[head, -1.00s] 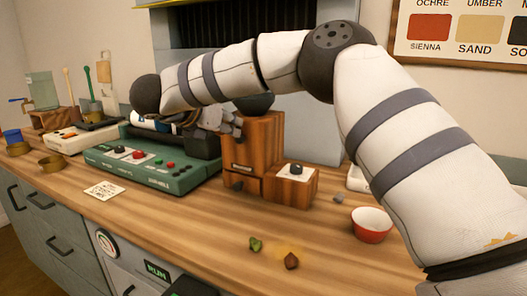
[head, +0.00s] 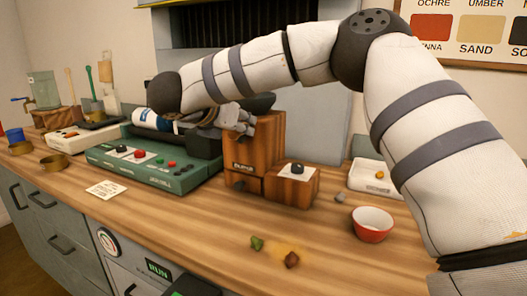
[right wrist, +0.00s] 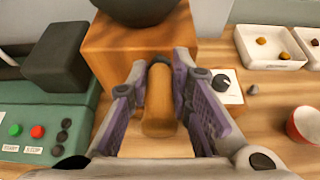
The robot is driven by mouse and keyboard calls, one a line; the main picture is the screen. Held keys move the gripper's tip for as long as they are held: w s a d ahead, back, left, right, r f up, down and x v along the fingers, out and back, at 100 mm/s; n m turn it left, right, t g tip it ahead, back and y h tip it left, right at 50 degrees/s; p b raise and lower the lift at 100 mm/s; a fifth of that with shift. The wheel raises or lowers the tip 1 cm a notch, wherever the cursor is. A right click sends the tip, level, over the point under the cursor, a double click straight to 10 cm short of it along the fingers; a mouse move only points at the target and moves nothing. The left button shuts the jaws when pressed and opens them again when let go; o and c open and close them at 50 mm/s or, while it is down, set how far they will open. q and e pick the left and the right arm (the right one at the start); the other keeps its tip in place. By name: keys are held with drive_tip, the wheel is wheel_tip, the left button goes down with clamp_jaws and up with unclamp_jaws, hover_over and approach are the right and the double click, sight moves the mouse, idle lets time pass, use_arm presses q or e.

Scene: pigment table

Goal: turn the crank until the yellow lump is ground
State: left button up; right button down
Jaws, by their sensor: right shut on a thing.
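The wooden grinder (head: 268,135) stands mid-bench with a dark bowl-shaped top (head: 262,103); both also show in the right wrist view as a wooden block (right wrist: 115,50) and dark bowl (right wrist: 138,8). My right gripper (head: 236,120) is at the grinder's upper left. In the right wrist view its purple-padded fingers (right wrist: 160,88) are shut on the wooden crank handle (right wrist: 158,112), one on each side. The crank arm is mostly hidden. I cannot see into the bowl, and no yellow lump shows there. My left gripper is not in view.
A block with a dark knob (head: 297,169) adjoins the grinder. A green machine with buttons (head: 150,165) stands left. A red bowl (head: 371,226) and white tray with small lumps (head: 362,178) are right. Green (head: 257,243) and brown (head: 291,260) lumps lie in front.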

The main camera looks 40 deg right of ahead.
drive_tip(key=c, duration=1.2)
unclamp_jaws()
drive_tip(key=shift+s+d, duration=0.1)
drive_tip(key=s+a, duration=0.3)
drive_tip(key=a, duration=0.5)
drive_tip(key=shift+s+a, duration=0.15)
drive_tip(key=shift+a, duration=0.1)
drive_tip(key=shift+f, duration=0.1)
